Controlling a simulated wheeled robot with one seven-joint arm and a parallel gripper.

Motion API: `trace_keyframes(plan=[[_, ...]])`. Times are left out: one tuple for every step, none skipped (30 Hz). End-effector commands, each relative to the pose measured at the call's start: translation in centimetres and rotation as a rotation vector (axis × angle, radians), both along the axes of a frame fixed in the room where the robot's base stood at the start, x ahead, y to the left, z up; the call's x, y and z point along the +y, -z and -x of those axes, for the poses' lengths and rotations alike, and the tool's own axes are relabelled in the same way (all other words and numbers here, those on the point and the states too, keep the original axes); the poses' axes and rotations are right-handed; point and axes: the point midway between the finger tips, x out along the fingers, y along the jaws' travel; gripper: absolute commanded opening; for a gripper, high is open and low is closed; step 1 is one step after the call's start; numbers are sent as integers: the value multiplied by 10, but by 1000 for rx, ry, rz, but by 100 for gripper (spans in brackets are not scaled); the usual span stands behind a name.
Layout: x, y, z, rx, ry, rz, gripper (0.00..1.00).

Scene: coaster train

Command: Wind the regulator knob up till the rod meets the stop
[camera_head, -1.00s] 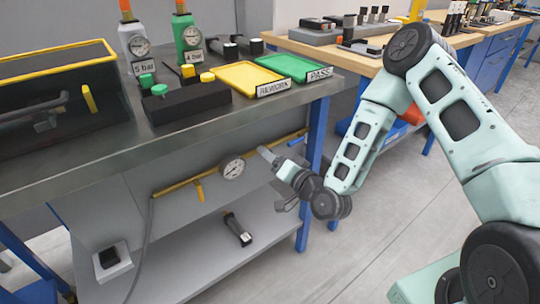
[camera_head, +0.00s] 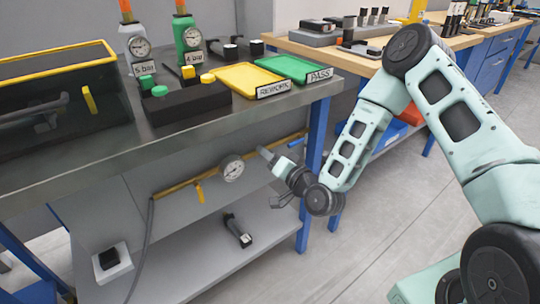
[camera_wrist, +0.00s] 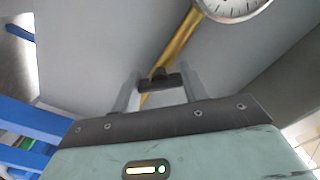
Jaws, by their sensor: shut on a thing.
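The regulator knob (camera_wrist: 160,82) is a dark piece in front of the yellow pipe (camera_wrist: 180,42) in the wrist view. My gripper (camera_wrist: 160,88) is shut on it, with one grey finger on each side. The gauge also shows at the top of the wrist view (camera_wrist: 230,6). In the head view the knob is hidden at the gripper. I cannot make out the rod or the stop.
The steel bench top (camera_head: 215,128) overhangs the pipe. A yellow lever (camera_head: 199,191) hangs from the pipe left of the gauge. A blue bench leg (camera_head: 314,160) stands close behind my wrist. A dark cylindrical tool (camera_head: 237,230) lies on the lower shelf (camera_head: 200,265).

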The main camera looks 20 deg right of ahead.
Motion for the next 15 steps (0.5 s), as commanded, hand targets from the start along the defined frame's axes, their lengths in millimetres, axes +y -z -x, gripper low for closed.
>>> trace_keyframes(plan=[[-1,0,0,6,1,-15,21],[-1,0,0,9,1,-25,21],[-1,0,0,15,1,-44,21],[0,0,0,20,1,-60,21],[0,0,0,25,1,-76,21],[0,0,0,34,1,-102,21],[-1,0,0,40,1,-122,21],[-1,0,0,48,2,-144,21],[-1,0,0,58,3,-174,21],[-1,0,0,65,2,-197,21],[-1,0,0,73,2,-222,21],[-1,0,0,83,3,-255,21],[-1,0,0,92,3,-279,21],[-1,0,0,101,3,-305,21],[-1,0,0,110,2,-337,21]])
